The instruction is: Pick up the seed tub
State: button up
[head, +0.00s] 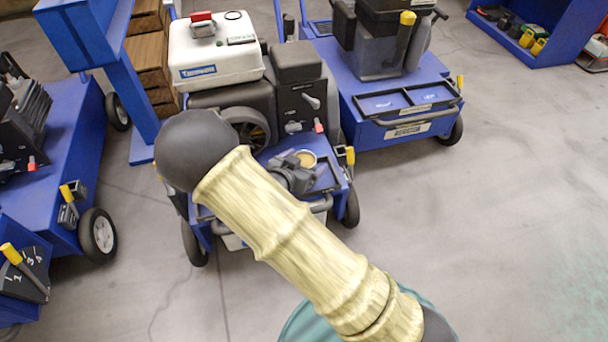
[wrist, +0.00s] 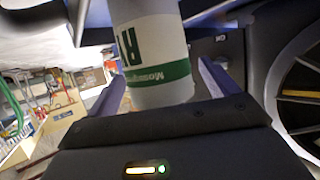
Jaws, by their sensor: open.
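The seed tub (wrist: 155,45) is a white cylinder with a green band and green lettering in the wrist view. My gripper (wrist: 163,80) is open, with one finger on each side of the tub. A narrow gap seems to show beside the fingers; I cannot tell whether either touches. The tub's far end is cut off by the frame. In the head view my gripper (head: 298,165) is low over the front tray of the middle blue machine. A small round tan top (head: 306,158) shows there, probably the tub's; the gripper hides the rest.
The middle machine carries a white tank (head: 213,55) with a red cap and a dark engine (head: 298,85) close behind my gripper. A dark wheel (wrist: 300,90) is close on the right in the wrist view. Another blue cart (head: 400,95) stands right. Open floor (head: 500,220) lies right.

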jog(key=shift+x, duration=0.9)
jog(key=shift+a, duration=0.1)
jog(key=c, duration=1.2)
jog(key=shift+o, duration=0.2)
jog(key=shift+r, duration=0.15)
notch_tip(320, 180, up, 10)
jog(key=p, duration=0.6)
